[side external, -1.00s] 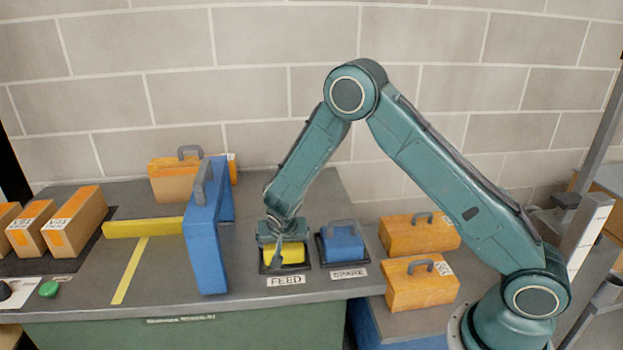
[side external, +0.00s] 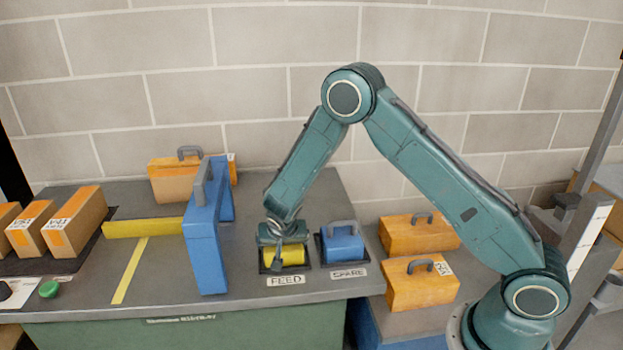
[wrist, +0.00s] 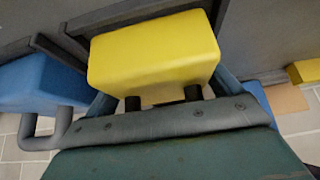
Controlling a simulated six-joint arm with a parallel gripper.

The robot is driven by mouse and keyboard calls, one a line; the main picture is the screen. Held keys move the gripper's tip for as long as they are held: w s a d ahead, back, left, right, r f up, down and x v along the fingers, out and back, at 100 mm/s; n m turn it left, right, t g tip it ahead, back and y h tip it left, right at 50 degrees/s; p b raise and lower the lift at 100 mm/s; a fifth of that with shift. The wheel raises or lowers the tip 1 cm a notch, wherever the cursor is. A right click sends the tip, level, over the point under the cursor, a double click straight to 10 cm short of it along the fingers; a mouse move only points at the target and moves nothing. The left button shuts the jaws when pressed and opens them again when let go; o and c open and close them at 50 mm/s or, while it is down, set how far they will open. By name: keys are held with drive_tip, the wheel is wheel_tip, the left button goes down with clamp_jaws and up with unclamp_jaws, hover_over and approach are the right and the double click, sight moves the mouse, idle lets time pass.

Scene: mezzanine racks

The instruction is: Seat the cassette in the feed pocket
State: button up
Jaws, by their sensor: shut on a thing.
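The yellow cassette (side external: 291,255) is at the dark feed pocket (side external: 309,266), behind the FEED label. My gripper (side external: 279,244) is over it, shut on its handle end. In the wrist view the yellow cassette (wrist: 155,50) fills the middle, with two dark handle posts running under the grey gripper bar. The dark pocket rim (wrist: 62,52) shows at its upper left. The cassette looks to be at least partly within the pocket frame, but I cannot tell how deep it is. The gripper and cassette hide part of the pocket.
A blue cassette (side external: 343,248) sits in the spare pocket just right. A tall blue case (side external: 207,245) stands to the left, close to the gripper. Orange cases (side external: 420,285) are at the right. A yellow bar (side external: 143,228) and a green button (side external: 48,289) are on the left.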

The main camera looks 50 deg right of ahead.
drive_tip(key=o, duration=1)
drive_tip(key=shift+f, duration=0.2)
drive_tip(key=shift+o, duration=0.2)
drive_tip(key=shift+s, duration=0.1)
drive_tip(key=v, duration=1.4)
drive_tip(key=shift+r, duration=0.15)
drive_tip(key=s+d+r+n+y, duration=0.2)
drive_tip(key=s+r+n+y, duration=0.1)
drive_tip(key=s+r, duration=0.95)
drive_tip(key=s+r+n, duration=0.3)
drive_tip(key=s, duration=0.5)
drive_tip(key=s+r+n+t+y, duration=0.1)
drive_tip(key=s+r+n, duration=0.1)
drive_tip(key=s, duration=0.5)
drive_tip(key=shift+s+r+n+y, duration=0.3)
drive_tip(key=shift+s+r+n, duration=0.1)
drive_tip(key=shift+n, duration=0.1)
